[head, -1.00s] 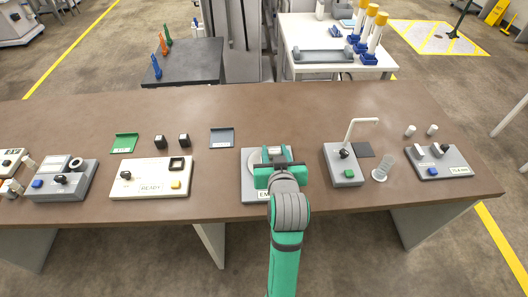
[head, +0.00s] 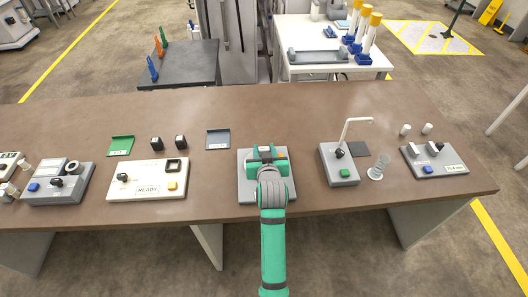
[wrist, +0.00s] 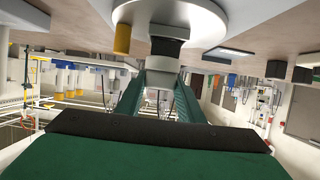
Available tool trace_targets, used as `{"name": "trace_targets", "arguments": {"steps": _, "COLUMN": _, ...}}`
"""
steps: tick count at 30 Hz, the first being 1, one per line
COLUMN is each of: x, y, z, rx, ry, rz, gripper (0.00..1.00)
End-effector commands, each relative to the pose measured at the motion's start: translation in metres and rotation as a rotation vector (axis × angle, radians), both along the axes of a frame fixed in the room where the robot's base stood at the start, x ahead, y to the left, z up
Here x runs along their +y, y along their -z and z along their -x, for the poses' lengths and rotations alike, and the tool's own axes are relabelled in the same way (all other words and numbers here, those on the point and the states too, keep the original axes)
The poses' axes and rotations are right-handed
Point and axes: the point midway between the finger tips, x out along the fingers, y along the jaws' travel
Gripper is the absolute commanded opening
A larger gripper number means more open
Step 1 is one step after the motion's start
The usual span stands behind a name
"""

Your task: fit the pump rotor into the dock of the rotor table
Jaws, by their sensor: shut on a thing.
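The rotor table (head: 284,193) is a grey block near the front of the brown bench, in the middle of the head view. My gripper (head: 267,153) is over it and hides its centre and most of its front. In the wrist view, which looks upside down, my gripper's green fingers (wrist: 158,92) are shut on a dark cap with a pale hub, apparently the pump rotor (wrist: 166,47). The hub stands against a broad white disc (wrist: 200,18). An orange peg (wrist: 122,40) stands on the disc beside it. I cannot tell whether the rotor is seated; the dock is hidden.
Left of the table is a white READY panel (head: 148,190); two dark cubes (head: 157,143) and a grey tray (head: 218,139) lie behind. Right is a grey unit with a bent white pipe (head: 340,175), close by. The bench behind the rotor table is clear.

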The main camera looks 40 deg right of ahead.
Motion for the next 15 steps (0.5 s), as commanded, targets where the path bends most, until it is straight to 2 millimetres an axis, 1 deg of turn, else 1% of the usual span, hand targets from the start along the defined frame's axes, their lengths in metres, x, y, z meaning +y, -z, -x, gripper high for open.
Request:
{"name": "trace_targets", "arguments": {"steps": 1, "x": 0.0010, "y": 0.0101, "z": 0.0008, "rx": 0.013, "ry": -0.001, "rz": -0.008, "gripper": 0.10}}
{"name": "trace_targets", "arguments": {"steps": 3, "x": 0.0012, "y": 0.0130, "z": 0.0009, "rx": 0.014, "ry": -0.001, "rz": -0.009, "gripper": 0.02}}
{"name": "trace_targets", "arguments": {"steps": 8, "x": 0.0017, "y": 0.0161, "z": 0.0014, "rx": 0.020, "ry": -0.002, "rz": -0.013, "gripper": 0.00}}
{"name": "trace_targets", "arguments": {"steps": 9, "x": 0.0018, "y": 0.0169, "z": 0.0015, "rx": 0.020, "ry": -0.001, "rz": -0.014, "gripper": 0.43}}
{"name": "trace_targets", "arguments": {"steps": 10, "x": 0.0017, "y": 0.0168, "z": 0.0014, "rx": 0.021, "ry": -0.001, "rz": -0.014, "gripper": 0.50}}
{"name": "trace_targets", "arguments": {"steps": 11, "x": 0.0016, "y": 0.0162, "z": 0.0014, "rx": 0.020, "ry": -0.001, "rz": -0.014, "gripper": 0.53}}
{"name": "trace_targets", "arguments": {"steps": 15, "x": 0.0014, "y": 0.0137, "z": 0.0011, "rx": 0.016, "ry": -0.001, "rz": -0.010, "gripper": 0.53}}
